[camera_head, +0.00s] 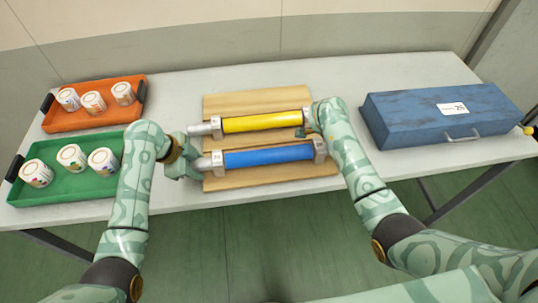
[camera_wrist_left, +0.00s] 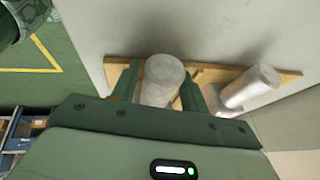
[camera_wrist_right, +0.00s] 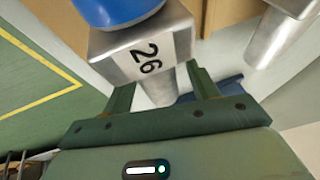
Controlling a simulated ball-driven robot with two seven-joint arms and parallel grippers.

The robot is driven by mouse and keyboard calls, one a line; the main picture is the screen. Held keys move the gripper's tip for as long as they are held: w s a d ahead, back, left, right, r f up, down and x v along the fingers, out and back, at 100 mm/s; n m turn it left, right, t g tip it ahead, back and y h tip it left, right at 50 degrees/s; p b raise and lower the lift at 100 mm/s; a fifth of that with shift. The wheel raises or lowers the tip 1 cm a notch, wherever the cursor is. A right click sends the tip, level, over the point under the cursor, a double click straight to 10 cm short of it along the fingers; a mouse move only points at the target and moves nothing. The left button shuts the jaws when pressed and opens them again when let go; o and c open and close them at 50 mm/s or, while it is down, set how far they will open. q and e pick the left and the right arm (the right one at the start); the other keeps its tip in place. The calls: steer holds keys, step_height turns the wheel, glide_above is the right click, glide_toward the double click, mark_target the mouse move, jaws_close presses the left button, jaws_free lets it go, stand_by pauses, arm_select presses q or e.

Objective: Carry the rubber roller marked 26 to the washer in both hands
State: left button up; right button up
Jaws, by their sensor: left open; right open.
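The roller marked 26 is the blue roller (camera_head: 268,156), lying across the near side of a wooden cradle (camera_head: 250,103). Its block with the 26 label (camera_wrist_right: 148,58) shows in the right wrist view. My left gripper (camera_head: 184,166) is open at its left end; in the left wrist view its fingers stand on either side of the metal shaft end (camera_wrist_left: 163,78). My right gripper (camera_wrist_right: 160,90) is open, with its fingers on either side of the right shaft end. My right arm mostly hides that gripper in the head view. I cannot tell whether the blue box (camera_head: 400,120) is the washer.
A yellow roller (camera_head: 262,121) lies parallel just behind the blue one. An orange tray (camera_head: 75,122) and a green tray (camera_head: 60,193), each with white cups, stand at the left. The grey table (camera_head: 350,75) is bare behind the cradle.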

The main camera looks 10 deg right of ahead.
arm_select(q)
jaws_close()
arm_select(e)
steer(key=c, duration=1)
jaws_close()
arm_select(q)
steer(key=shift+r, duration=0.1)
arm_select(e)
steer(key=shift+r, duration=0.1)
